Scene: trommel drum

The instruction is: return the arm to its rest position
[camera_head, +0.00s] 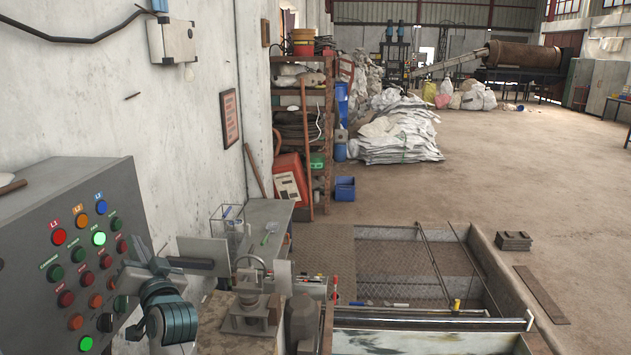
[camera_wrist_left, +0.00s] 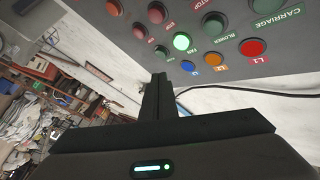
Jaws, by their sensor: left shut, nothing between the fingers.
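My left gripper (camera_head: 137,276) is in front of the lower right part of a grey control panel (camera_head: 28,222), at the left of the head view. In the left wrist view its fingers (camera_wrist_left: 158,80) are together with nothing between them. The panel has rows of green and red buttons and red, orange and blue lamps marked L1, L2 and L3. One green button (camera_head: 99,238) glows brightly; it also shows lit in the left wrist view (camera_wrist_left: 181,41), above the fingertips. I cannot tell whether the fingers touch the panel. My right gripper is not in view.
A bench with a metal fixture (camera_head: 252,312) stands just right of my left arm. A framed pit with a mesh floor (camera_head: 410,262) lies beyond it. A shelf rack (camera_head: 305,140) and piled white sacks (camera_head: 398,135) stand along the wall. Open concrete floor (camera_head: 520,160) lies to the right.

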